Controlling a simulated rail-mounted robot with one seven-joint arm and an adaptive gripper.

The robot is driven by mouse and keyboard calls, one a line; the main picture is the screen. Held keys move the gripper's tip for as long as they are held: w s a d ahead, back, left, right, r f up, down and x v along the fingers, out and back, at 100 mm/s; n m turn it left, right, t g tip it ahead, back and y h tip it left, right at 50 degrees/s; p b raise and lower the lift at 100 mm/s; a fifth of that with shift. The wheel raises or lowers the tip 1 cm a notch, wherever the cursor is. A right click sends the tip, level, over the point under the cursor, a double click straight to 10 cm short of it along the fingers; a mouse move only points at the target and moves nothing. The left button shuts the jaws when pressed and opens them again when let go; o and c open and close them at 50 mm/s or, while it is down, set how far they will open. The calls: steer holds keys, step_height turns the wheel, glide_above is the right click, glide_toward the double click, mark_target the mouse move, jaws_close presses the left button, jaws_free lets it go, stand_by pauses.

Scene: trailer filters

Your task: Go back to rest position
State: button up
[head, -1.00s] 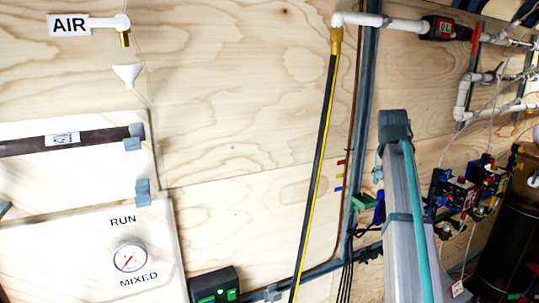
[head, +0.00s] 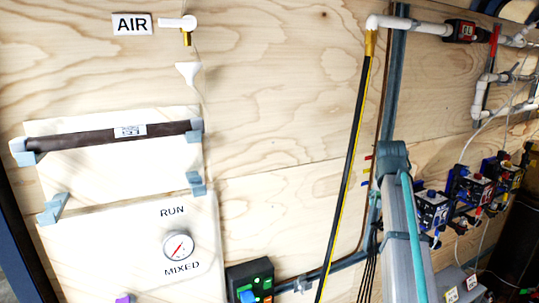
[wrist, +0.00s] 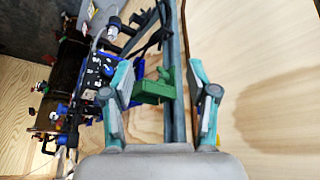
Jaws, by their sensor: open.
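My gripper (wrist: 166,102) shows in the wrist view with its two teal and grey fingers spread apart. It is open, and nothing is held between the fingers. A green block-like part (wrist: 154,88) on a grey rail shows beyond the fingers, nearer the left one; I cannot tell how far off it is. In the head view my grey arm rises at the lower right, and my gripper is not seen there.
A plywood wall (head: 270,130) carries an AIR label (head: 132,24), a dark filter tube (head: 90,140), a RUN/MIXED dial (head: 178,247) and a green-button box (head: 250,281). A black-yellow hose (head: 350,160) hangs mid-view. White pipes (head: 480,95) and blue-black valve units (head: 470,190) stand at right.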

steer(key=s+a+f+n+g+y, duration=0.1)
steer(key=s+a+f, duration=0.2)
steer(key=f, duration=0.9)
steer(key=s+a+f+n+g, duration=0.1)
steer(key=s+a+f, duration=0.1)
steer(key=f, duration=1)
steer(key=s+a+f+n+g+y, duration=0.1)
steer(key=s+a+f, duration=0.2)
steer(key=s+f, duration=0.6)
steer(key=s+a+f+g, duration=0.2)
steer(key=s+a+f, duration=0.2)
steer(key=f, duration=0.9)
steer(key=s+a+f+g, duration=0.2)
steer(key=s+f, duration=0.4)
steer(key=s, duration=0.7)
steer(key=s+a+f+n+g, duration=0.1)
steer(key=s+a+f+g, duration=0.1)
steer(key=s+f, duration=0.5)
steer(key=s+a+f+n+g, duration=0.1)
steer(key=s+f, duration=0.5)
steer(key=s, duration=1.2)
steer(key=a+g, duration=0.1)
steer(key=a, duration=0.1)
steer(key=shift+s+a+f, duration=0.15)
steer(key=shift+s+a, duration=0.2)
steer(key=shift+a, duration=0.05)
